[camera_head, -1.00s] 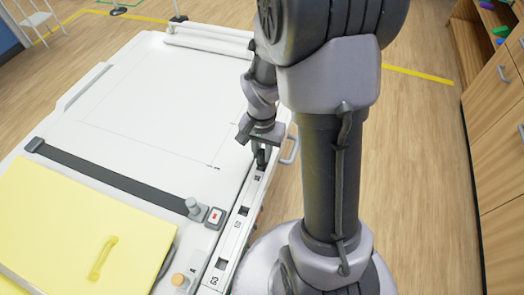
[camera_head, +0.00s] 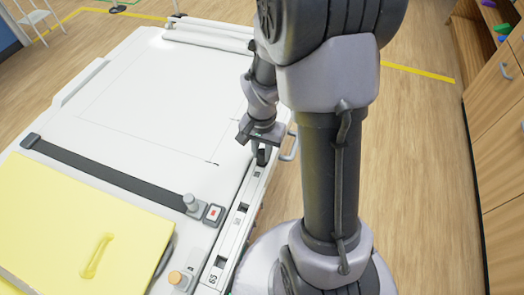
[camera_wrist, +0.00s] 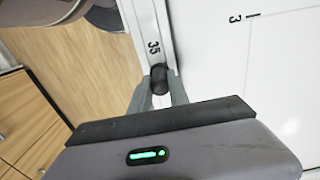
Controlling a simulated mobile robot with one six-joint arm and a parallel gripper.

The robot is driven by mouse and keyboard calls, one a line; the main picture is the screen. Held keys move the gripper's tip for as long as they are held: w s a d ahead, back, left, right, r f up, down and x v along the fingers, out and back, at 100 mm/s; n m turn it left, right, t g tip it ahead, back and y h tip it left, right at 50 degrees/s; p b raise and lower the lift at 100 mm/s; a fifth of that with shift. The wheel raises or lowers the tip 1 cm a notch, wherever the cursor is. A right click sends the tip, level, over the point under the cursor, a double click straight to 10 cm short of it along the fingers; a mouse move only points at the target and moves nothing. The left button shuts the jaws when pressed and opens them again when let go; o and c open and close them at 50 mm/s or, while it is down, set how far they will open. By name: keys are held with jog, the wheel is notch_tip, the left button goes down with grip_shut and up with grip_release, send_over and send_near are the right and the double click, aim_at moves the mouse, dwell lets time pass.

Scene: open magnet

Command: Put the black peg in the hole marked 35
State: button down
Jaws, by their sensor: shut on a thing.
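The black peg (camera_wrist: 159,77) is between the two fingers of my gripper (camera_wrist: 161,94) in the wrist view. My gripper is shut on it. The peg stands over the white rail, right by the printed 35 (camera_wrist: 153,47). The hole itself is hidden under the peg and fingers, and I cannot tell whether the peg is in it or above it. In the head view the dark peg (camera_head: 261,156) shows below my gripper (camera_head: 262,142), at the far part of the white rail (camera_head: 229,236).
The rail has other dark square holes (camera_head: 221,261) nearer the camera. The white board (camera_head: 150,100) is clear. Wooden cabinets (camera_head: 500,130) stand at right.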

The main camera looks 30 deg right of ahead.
jog(key=c, duration=1.2)
grip_release()
jog(key=shift+o, duration=0.2)
jog(key=shift+r, duration=0.1)
notch_tip(320, 180, up, 17)
jog(key=p, duration=0.7)
jog(key=s+a+r+n+t+y+b, duration=0.1)
jog(key=s+a+r+n+t+b, duration=0.2)
jog(key=s+a, duration=0.2)
jog(key=s+a+r+n+t+y+b, duration=0.1)
jog(key=s+a+r+n+t+b, duration=0.1)
jog(key=s+a, duration=0.4)
jog(key=a+r+n+b, duration=0.1)
jog(key=a, duration=0.2)
jog(key=shift+s+a+t, duration=0.15)
jog(key=shift+a+t, duration=0.15)
jog(key=shift+t, duration=0.1)
